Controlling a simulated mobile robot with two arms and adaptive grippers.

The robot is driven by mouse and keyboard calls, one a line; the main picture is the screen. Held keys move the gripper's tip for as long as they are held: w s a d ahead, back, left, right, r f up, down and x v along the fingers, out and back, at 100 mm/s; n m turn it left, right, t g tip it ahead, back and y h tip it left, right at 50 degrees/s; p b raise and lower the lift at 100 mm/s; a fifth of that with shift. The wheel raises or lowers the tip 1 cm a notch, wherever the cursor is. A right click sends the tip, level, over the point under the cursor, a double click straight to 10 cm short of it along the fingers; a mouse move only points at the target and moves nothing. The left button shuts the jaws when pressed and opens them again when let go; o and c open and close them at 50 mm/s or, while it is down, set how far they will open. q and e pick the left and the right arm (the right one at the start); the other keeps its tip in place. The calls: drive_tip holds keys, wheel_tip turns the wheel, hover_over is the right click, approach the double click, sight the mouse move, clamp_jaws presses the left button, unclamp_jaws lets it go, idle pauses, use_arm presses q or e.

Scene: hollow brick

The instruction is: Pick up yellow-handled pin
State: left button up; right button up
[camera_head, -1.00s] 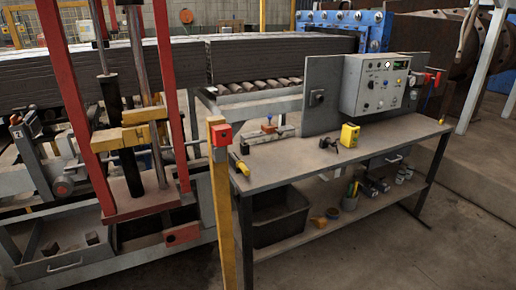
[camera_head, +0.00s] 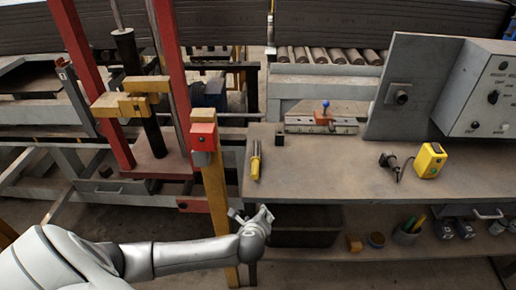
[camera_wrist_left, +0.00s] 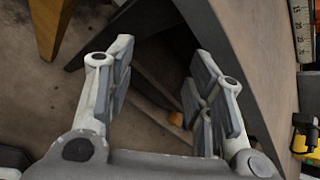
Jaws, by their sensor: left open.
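The yellow-handled pin (camera_head: 255,162) lies on the left end of the grey workbench top (camera_head: 320,170) in the head view. Its yellow handle points toward the front edge and its metal shaft points toward the back. My left gripper (camera_head: 254,212) is just in front of the bench's front-left corner, nearer to me than the pin and apart from it. In the left wrist view the fingers of my left gripper (camera_wrist_left: 160,75) are spread apart with nothing between them. I cannot make out the pin in that view. My right gripper is not in view.
A yellow post (camera_head: 216,195) with a red box (camera_head: 203,137) stands left of the pin. A yellow device (camera_head: 430,160), a black item (camera_head: 390,160) and a blue-knobbed fixture (camera_head: 325,115) are farther right. The bench surface right of the pin is mostly clear.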

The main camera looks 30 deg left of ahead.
sight(254, 173)
use_arm(q)
drive_tip(key=w+a+r+m+t+y+p, duration=0.1)
drive_tip(key=w+a+r+m+t+y, duration=0.15)
drive_tip(key=r+m, duration=0.7)
drive_tip(key=w+a+n, duration=0.1)
drive_tip(key=w+r+n, duration=0.1)
drive_tip(key=w+a+r+n, duration=0.1)
drive_tip(key=shift+w+a+t+h, duration=0.25)
drive_tip(key=shift+a+h, duration=0.05)
drive_tip(key=shift+h, duration=0.05)
drive_tip(key=shift+s+a+p+x, duration=0.1)
drive_tip(key=shift+p+x, duration=0.1)
drive_tip(key=shift+x, duration=1.15)
drive_tip(key=shift+s+a+p+x, duration=0.1)
drive_tip(key=shift+a+p+x, duration=0.1)
drive_tip(key=shift+x, duration=1.2)
drive_tip(key=shift+f, duration=0.2)
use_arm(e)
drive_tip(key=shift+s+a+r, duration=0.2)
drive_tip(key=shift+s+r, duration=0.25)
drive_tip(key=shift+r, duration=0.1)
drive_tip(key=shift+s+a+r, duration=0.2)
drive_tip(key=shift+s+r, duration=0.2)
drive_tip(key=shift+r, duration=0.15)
use_arm(q)
clamp_jaws()
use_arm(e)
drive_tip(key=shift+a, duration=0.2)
